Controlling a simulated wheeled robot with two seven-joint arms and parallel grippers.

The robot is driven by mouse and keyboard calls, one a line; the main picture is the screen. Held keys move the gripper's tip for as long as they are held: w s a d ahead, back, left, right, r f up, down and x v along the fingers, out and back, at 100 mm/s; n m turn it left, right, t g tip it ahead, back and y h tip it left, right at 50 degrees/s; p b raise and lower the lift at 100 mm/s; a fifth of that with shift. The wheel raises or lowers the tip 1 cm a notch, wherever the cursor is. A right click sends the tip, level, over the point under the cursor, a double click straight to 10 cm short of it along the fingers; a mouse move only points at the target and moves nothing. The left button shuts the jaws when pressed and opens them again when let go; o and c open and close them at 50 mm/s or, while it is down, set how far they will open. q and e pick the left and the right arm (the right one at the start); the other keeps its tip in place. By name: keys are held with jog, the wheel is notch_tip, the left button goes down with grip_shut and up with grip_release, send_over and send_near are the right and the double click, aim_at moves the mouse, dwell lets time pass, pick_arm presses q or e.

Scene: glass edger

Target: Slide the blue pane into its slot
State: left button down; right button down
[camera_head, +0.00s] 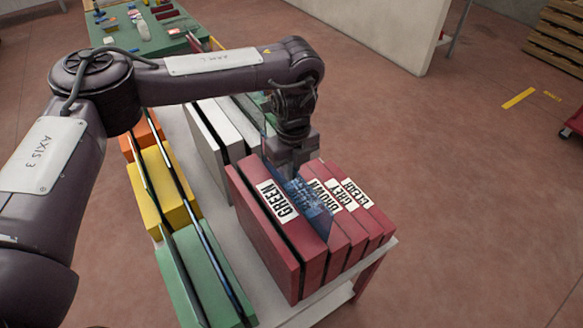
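The blue pane (318,200) is a thin, see-through blue sheet. It stands at the red slotted rack (262,232), just right of the block labelled GREEN and beside the one labelled BROWN. Its lower part is hidden among the red blocks, so I cannot tell how deep it sits. My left gripper (293,172) comes down from above onto the pane's upper part and appears shut on it. The fingertips are small and partly hidden. The label behind the pane is blurred by it. My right gripper is not in view.
To the left on the same pale table (318,302) stand white (210,145), yellow (168,190), orange (143,135) and green (205,275) slotted racks, some with dark panes. A green workbench (160,40) with small items is behind.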

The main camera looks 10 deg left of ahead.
pick_arm(q)
jog(key=shift+f, duration=0.2)
jog(key=c, duration=1.6)
grip_release()
jog(key=shift+o, duration=0.2)
jog(key=shift+f, duration=0.1)
notch_tip(320, 180, up, 8)
jog(key=shift+d+b, duration=0.1)
jog(key=shift+b, duration=0.45)
